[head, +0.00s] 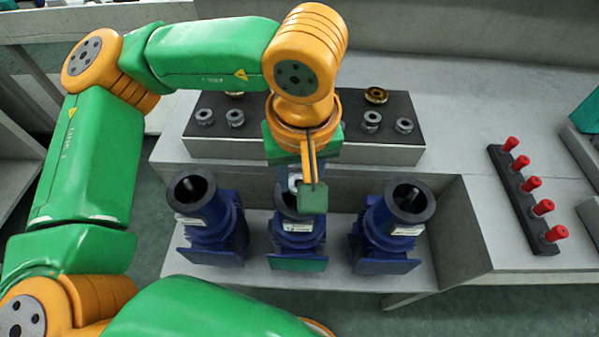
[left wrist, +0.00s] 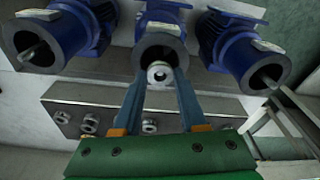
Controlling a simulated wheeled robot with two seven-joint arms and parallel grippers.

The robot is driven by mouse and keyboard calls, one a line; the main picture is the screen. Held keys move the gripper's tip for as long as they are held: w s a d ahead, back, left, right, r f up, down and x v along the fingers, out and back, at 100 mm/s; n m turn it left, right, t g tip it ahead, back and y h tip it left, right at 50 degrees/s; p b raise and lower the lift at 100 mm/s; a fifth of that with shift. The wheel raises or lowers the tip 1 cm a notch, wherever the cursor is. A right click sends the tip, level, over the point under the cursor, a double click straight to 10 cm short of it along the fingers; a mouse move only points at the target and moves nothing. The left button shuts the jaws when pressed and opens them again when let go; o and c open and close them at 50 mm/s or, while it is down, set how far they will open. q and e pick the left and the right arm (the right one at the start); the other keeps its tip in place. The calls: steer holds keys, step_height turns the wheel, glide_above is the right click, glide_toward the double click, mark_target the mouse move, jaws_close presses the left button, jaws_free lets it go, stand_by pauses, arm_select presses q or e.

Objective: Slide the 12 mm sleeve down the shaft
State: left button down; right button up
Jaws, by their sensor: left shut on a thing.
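A small metal ring-shaped sleeve (left wrist: 159,73) is pinched between the fingertips of my left gripper (left wrist: 160,80). Its bore shows as a dark hole. In the left wrist view it is in front of the open mouth of the middle blue pump (left wrist: 160,45). In the head view my left gripper (head: 293,184) is above the middle pump (head: 297,243) and covers much of its mouth. The middle pump's shaft is hidden, so I cannot tell whether the sleeve is around it. My right gripper is not in view.
Blue pumps stand left (head: 214,225) and right (head: 388,233), with shafts showing in their mouths. A dark-topped block (head: 270,150) behind holds several metal rings (head: 371,121) and brass ones (head: 376,95). A dark rack (head: 522,200) with several red-topped pegs lies on the right table.

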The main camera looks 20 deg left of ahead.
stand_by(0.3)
arm_select(q)
steer(key=shift+c, duration=1.9)
jaws_free()
steer(key=r, duration=0.4)
steer(key=s+r, duration=0.1)
steer(key=r, duration=0.2)
steer(key=shift+d, duration=0.3)
